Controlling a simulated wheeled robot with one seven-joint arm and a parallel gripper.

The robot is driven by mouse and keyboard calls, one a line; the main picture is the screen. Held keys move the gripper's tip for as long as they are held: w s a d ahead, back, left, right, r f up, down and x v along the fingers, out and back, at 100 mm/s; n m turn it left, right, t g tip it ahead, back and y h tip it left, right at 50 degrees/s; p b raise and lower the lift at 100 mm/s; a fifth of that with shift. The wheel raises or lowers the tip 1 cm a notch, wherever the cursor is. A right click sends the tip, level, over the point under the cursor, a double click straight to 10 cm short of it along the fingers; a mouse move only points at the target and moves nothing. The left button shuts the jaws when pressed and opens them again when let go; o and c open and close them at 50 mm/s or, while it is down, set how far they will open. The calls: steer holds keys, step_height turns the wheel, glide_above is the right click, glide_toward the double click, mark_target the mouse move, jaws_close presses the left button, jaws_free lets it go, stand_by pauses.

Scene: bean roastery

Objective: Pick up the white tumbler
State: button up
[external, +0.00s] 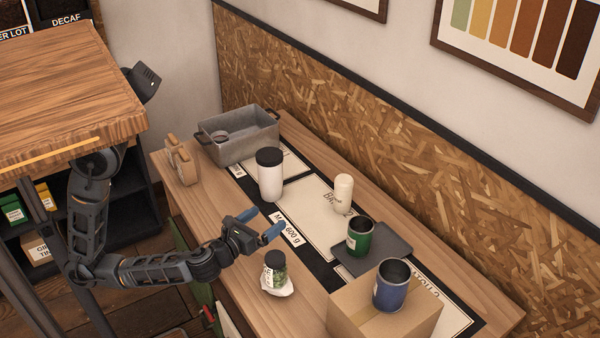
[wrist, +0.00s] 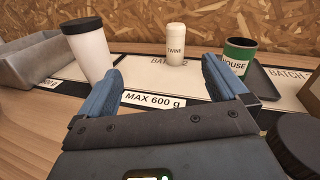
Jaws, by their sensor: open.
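The white tumbler (external: 270,178) has a black lid and stands upright on the counter mat, left of the middle. In the wrist view the white tumbler (wrist: 91,55) is at the upper left, just beyond and partly behind the left finger. My gripper (external: 264,223) is open and empty, in front of the tumbler on its near side and apart from it. In the wrist view my gripper (wrist: 162,72) shows both blue fingers spread, with nothing between them. The tumbler lies to the left of the gap between them.
A white twine canister (external: 343,194) stands behind. A green cup (external: 360,238) stands on a dark tray (external: 390,243). A blue cup (external: 391,288) sits on a cardboard box (external: 350,311). A dark-lidded jar (external: 275,268) is close to my gripper. A grey bin (external: 245,146) stands behind the tumbler.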

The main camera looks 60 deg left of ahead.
mark_target(264, 177)
steer(key=w+a+f+n+g+y, duration=0.1)
steer(key=w+a+y, duration=0.1)
steer(key=a, duration=0.4)
steer(key=w+a+f+g+y+b, duration=0.1)
steer(key=w+a, duration=0.2)
steer(key=a, duration=0.2)
steer(key=w+a+f+n+y, duration=0.1)
steer(key=w+a+y, duration=0.1)
steer(key=a, duration=0.4)
steer(key=shift+w+a+n+g+y+b, duration=0.3)
steer(key=shift+w+a+g, duration=0.1)
steer(key=shift+w, duration=0.25)
steer(key=shift+p+x, duration=0.8)
steer(key=shift+x, duration=2.95)
steer(key=shift+w+d+f, duration=0.1)
steer(key=shift+d, duration=0.05)
steer(key=c, duration=0.9)
steer(key=shift+c, duration=0.2)
